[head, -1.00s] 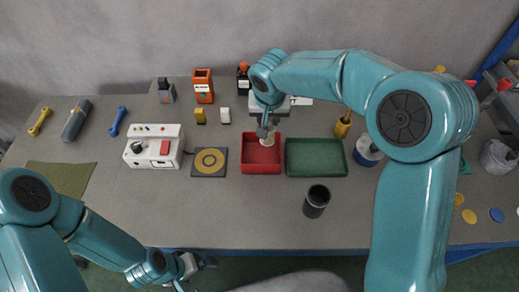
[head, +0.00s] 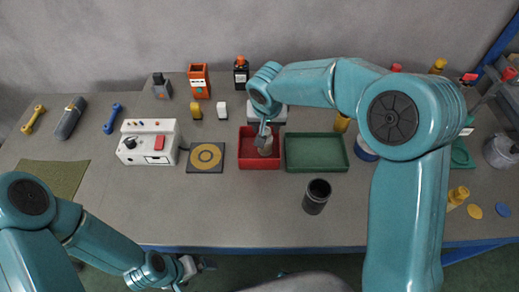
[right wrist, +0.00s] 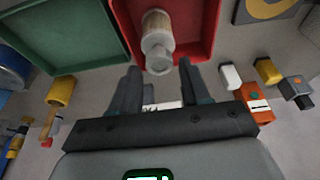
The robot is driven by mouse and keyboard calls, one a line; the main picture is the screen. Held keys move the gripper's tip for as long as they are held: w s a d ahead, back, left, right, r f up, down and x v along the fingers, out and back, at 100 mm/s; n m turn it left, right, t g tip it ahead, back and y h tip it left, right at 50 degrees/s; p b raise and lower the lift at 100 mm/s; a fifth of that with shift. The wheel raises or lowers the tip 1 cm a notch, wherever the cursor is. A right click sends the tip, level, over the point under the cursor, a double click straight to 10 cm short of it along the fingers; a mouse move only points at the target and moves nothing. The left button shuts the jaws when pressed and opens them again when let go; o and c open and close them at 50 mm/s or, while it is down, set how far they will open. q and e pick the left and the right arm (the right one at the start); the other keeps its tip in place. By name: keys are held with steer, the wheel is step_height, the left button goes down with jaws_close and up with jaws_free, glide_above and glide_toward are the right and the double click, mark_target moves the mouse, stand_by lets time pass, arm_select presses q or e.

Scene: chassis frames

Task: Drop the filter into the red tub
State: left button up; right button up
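The filter (head: 265,147), a pale cylinder with a grey end, is inside the outline of the red tub (head: 243,161). In the right wrist view the filter (right wrist: 157,38) lies just beyond my fingertips, over the red floor of the tub (right wrist: 200,35). I cannot tell whether it rests on the floor. My right gripper (head: 264,130) is above the tub; in the wrist view its fingers (right wrist: 158,68) are apart, with gaps on both sides of the filter. My left gripper (head: 202,266) is low at the front edge, away from the tub; its fingers are too small to read.
A green tray (head: 316,168) stands right beside the tub. A black cup (head: 316,196) is in front of it. The front middle of the table is clear.

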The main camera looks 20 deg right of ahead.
steer(key=shift+o, duration=0.6)
steer(key=shift+s+r, duration=0.15)
steer(key=shift+a, duration=0.1)
steer(key=shift+r, duration=0.2)
steer(key=b+v, duration=0.1)
steer(key=v, duration=1.4)
steer(key=shift+s+r, duration=0.2)
steer(key=shift+r, duration=0.15)
